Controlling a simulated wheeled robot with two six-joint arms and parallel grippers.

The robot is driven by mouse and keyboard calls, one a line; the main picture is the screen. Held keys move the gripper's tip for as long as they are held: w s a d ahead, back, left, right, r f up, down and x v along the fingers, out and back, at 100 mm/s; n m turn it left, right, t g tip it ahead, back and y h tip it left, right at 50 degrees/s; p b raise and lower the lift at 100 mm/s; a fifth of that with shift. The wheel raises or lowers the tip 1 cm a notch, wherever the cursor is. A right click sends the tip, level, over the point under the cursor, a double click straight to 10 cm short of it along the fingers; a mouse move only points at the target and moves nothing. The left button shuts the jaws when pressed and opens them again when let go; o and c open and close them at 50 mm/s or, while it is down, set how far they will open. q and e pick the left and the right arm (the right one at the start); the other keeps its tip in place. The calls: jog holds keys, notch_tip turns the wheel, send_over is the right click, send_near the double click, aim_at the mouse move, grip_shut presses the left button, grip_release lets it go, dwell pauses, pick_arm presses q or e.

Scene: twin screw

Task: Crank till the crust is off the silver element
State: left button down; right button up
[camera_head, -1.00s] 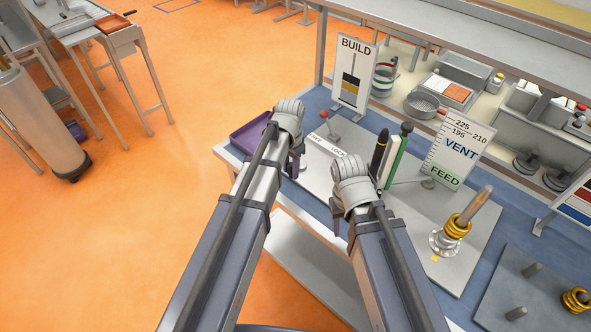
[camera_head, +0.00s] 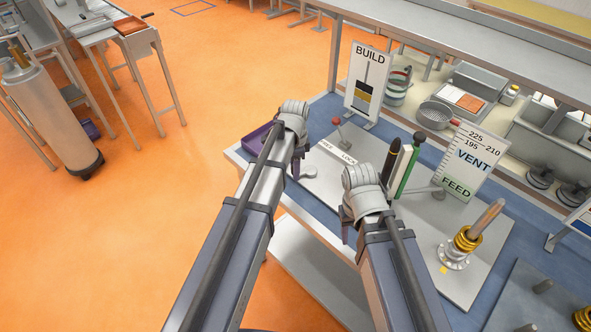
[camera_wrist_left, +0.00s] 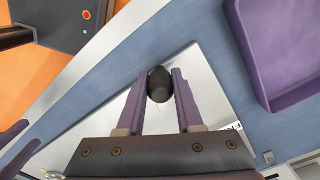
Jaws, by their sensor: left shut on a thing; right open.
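My left gripper (camera_head: 296,166) is low at the near left edge of the grey plate (camera_head: 420,245). In the left wrist view its purple fingers (camera_wrist_left: 158,75) are shut on a dark rounded crank knob (camera_wrist_left: 159,86). A pale round disc (camera_head: 309,172) shows beside this gripper; the crank arm is hidden. My right gripper (camera_head: 346,232) is open and empty over the plate's near edge. A silver flanged piece (camera_head: 452,258) with gold rings and a tilted, brownish rod (camera_head: 487,216) stands on the plate. I cannot tell how much crust is on it.
A red-knobbed lever (camera_head: 336,121) stands by FREE and LOCK labels. A BUILD board (camera_head: 366,75) has a black and yellow bar. Black (camera_head: 391,160) and green (camera_head: 408,170) upright sticks stand before a VENT/FEED board (camera_head: 470,165). A purple tray (camera_head: 259,139) is left.

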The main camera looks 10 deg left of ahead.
pick_arm(q)
jog(key=shift+w, duration=0.1)
jog(key=c, duration=0.6)
grip_release()
notch_tip(320, 180, up, 8)
jog(key=p, duration=0.8)
jog(key=shift+f, duration=0.1)
pick_arm(e)
notch_tip(320, 180, up, 8)
jog(key=shift+f, duration=0.1)
